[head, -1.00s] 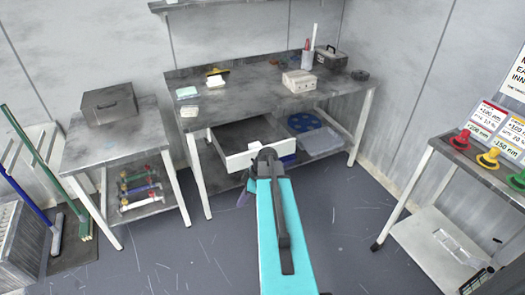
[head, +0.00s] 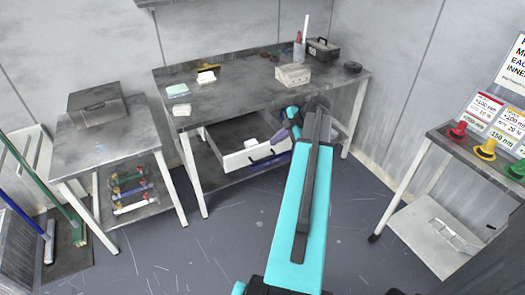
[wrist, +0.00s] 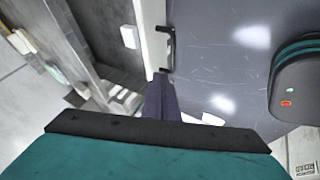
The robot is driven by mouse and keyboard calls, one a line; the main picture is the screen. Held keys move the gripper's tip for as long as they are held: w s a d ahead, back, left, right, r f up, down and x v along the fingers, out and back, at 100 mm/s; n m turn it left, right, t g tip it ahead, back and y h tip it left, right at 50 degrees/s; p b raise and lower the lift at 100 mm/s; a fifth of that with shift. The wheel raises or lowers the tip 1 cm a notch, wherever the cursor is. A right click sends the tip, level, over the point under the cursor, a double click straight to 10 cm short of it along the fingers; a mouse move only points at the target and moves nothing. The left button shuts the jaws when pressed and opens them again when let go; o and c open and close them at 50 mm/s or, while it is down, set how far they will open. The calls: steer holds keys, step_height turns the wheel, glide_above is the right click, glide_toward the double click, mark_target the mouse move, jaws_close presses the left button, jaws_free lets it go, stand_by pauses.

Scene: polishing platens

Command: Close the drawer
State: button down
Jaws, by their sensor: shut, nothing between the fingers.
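The drawer (head: 250,156) under the grey workbench is pulled out. It has a white front with a dark bar handle (head: 267,160), and its grey inside shows from above. In the wrist view the white drawer front (wrist: 153,30) runs up from the fingertips, with the dark handle (wrist: 169,50) on its right side. My gripper (head: 279,136) is shut and empty, at the right part of the drawer front. In the wrist view its dark fingers (wrist: 160,84) end close to the front, near the handle. I cannot tell whether they touch it.
The workbench (head: 225,100) carries a white box (head: 293,76), a black toolbox (head: 323,50) and small blocks. A side table (head: 95,145) stands at left, with brooms beside it. A stand with coloured knobs (head: 485,150) is at right. The floor in front is clear.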

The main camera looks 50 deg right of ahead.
steer(key=shift+f, duration=0.1)
steer(key=p, duration=0.2)
glide_toward(256, 156)
steer(key=shift+a+x, duration=0.15)
steer(key=shift+x, duration=0.95)
steer(key=shift+a+x, duration=0.1)
steer(key=shift+x, duration=1)
steer(key=shift+d, duration=0.15)
